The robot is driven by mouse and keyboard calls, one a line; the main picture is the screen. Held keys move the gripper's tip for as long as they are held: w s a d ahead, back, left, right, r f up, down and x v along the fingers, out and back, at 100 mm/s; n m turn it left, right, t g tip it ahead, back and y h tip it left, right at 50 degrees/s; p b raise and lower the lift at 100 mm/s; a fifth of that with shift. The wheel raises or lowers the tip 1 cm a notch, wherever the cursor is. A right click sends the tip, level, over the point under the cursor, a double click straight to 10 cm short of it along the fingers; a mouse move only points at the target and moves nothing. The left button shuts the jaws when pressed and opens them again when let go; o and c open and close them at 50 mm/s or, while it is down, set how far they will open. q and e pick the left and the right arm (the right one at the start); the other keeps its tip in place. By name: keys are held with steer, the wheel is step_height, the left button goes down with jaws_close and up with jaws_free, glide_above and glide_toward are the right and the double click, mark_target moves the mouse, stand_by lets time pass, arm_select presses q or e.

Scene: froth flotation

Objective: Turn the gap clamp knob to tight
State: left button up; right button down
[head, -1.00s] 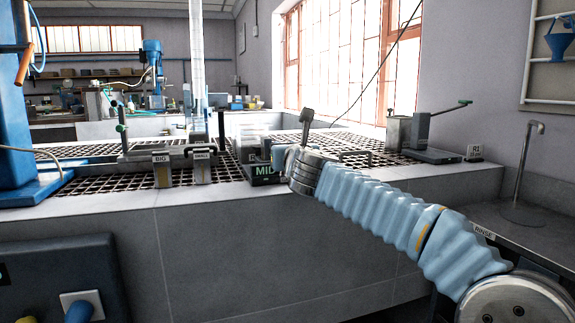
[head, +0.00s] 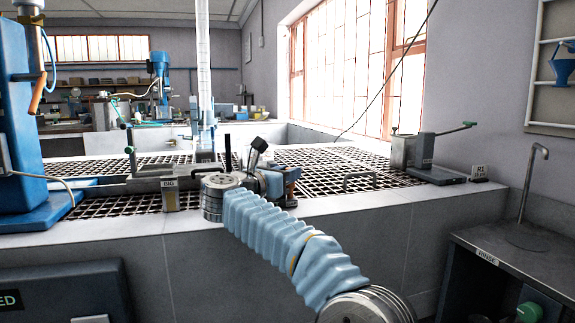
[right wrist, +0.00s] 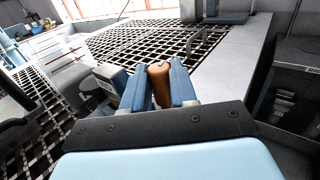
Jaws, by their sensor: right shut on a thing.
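My right gripper (head: 285,180) is at the front edge of the grated bench, its blue fingers partly hidden behind my wrist in the head view. In the right wrist view the two fingers (right wrist: 158,92) are shut on a brown, rounded, upright piece (right wrist: 159,82). Its lower end is hidden by the gripper, and I cannot tell whether it is the clamp knob. No knob marking or "tight" mark can be read. My left gripper is not in view.
A block marked BIG (head: 170,195) stands left of my right wrist. A grey device with a green-tipped lever (head: 437,172) and a metal canister (head: 403,150) stand at the back right. A sink counter (head: 510,240) is at the right. Open grating (head: 335,165) lies beyond the gripper.

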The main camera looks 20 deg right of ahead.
steer(key=shift+r+m+g+h+p, duration=0.1)
steer(key=shift+m+g+h+p, duration=0.3)
steer(key=shift+g, duration=0.1)
steer(key=c, duration=0.9)
jaws_free()
